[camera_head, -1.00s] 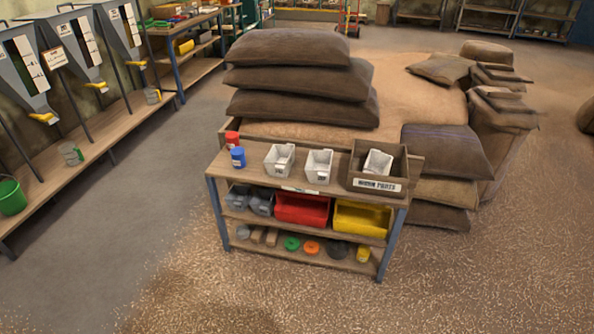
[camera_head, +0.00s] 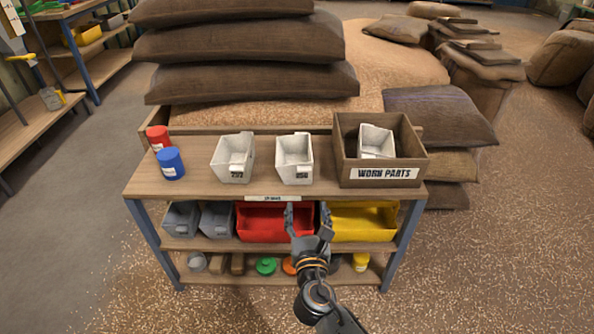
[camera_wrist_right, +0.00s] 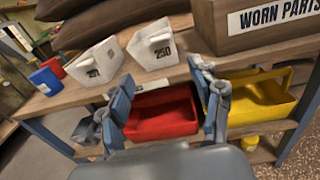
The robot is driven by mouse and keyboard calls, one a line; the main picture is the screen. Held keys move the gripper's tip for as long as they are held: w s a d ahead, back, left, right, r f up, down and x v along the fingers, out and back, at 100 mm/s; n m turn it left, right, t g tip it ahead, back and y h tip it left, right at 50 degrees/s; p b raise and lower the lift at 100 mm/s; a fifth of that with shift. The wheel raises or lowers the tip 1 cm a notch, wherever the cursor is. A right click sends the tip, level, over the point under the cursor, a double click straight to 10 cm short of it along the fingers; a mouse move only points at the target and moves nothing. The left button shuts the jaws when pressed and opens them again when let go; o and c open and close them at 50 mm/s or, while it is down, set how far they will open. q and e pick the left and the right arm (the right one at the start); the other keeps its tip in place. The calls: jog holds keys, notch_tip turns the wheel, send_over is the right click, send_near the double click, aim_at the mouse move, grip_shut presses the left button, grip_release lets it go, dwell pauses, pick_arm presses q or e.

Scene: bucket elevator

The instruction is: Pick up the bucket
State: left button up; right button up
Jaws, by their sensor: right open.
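Two small white buckets stand upright on the top of the workbench (camera_head: 190,185). The left white bucket (camera_head: 233,160) has a number on its front, and the right white bucket (camera_head: 294,158) is marked 250 or similar. Both also show in the right wrist view, the left one (camera_wrist_right: 97,62) and the right one (camera_wrist_right: 153,45). A third white bucket (camera_head: 376,140) sits inside the brown WORN PARTS box (camera_head: 344,160). My right gripper (camera_head: 308,218) is open and empty, in front of the bench's front edge, below and apart from the buckets. My left gripper is not in view.
A red can (camera_head: 157,138) and a blue can (camera_head: 170,164) stand at the bench top's left. Stacked sacks (camera_head: 250,85) rise behind. Grain-strewn floor (camera_head: 480,260) at right is open.

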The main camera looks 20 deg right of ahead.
jog(key=b+x, duration=0.2)
jog(key=x, duration=1.1)
jog(key=shift+w+d+b, duration=0.15)
jog(key=shift+w+b, duration=0.15)
jog(key=shift+w, duration=0.05)
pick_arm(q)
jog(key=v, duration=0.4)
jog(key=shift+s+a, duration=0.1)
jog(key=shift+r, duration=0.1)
pick_arm(e)
jog(key=c, duration=1.1)
